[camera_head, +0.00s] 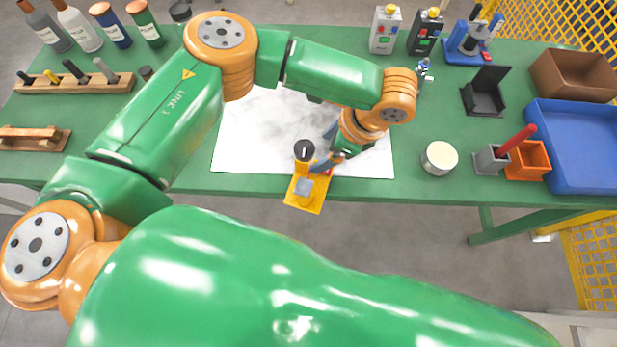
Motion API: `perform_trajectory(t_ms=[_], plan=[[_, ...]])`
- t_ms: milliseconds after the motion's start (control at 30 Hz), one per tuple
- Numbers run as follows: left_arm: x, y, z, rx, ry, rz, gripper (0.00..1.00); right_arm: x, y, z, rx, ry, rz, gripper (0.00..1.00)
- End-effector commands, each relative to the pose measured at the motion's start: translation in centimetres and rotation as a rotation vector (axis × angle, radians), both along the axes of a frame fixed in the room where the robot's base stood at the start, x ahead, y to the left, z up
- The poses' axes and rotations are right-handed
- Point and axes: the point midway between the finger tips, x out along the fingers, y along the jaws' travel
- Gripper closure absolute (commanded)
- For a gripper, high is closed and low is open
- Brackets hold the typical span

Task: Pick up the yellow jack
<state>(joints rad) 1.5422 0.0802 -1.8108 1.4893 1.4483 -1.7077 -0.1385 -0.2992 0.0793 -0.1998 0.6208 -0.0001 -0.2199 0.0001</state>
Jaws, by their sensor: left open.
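The yellow jack (314,201) stands at the front edge of the green table, its base reaching over that edge in the picture. It has a yellow base, a black round knob on top and a grey block at its front. My left gripper (322,156) is just right of the jack, pointing left and down toward it. Its fingers are apart, one close to the jack's upper right side. I cannot tell whether that finger touches the jack. The gripper's wrist hides part of the white sheet behind. My right gripper is not in view.
A white marbled sheet (240,150) lies under the arm. A round tin (439,158), an orange bin (528,161) and a blue tray (580,187) are to the right. A wooden tool rack (100,87) and several bottles (78,30) are at the left. Yellow mesh fencing (595,250) is at the right.

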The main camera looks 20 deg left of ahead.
Motion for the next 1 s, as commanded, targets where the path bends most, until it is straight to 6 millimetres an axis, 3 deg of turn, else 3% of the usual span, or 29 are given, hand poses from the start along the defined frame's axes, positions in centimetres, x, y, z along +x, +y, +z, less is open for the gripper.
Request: perform_trajectory(t_ms=[33,100,267,533,800,1000], plan=[[0.0,0.0,-1.4,0.000,0.000,0.000,0.15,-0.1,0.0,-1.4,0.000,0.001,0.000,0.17],[0.0,0.0,-1.8,0.000,0.000,0.000,0.15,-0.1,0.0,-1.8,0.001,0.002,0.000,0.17],[0.0,0.6,-2.8,0.002,0.002,0.002,0.15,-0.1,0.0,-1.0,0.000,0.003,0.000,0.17],[0.1,2.7,-7.3,0.001,0.001,0.003,0.15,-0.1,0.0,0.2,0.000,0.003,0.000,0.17],[0.2,2.9,-8.0,-0.001,0.000,0.000,0.15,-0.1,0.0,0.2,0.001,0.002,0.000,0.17],[0.2,2.9,-8.0,0.000,0.000,0.000,0.69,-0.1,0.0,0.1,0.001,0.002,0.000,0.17]])
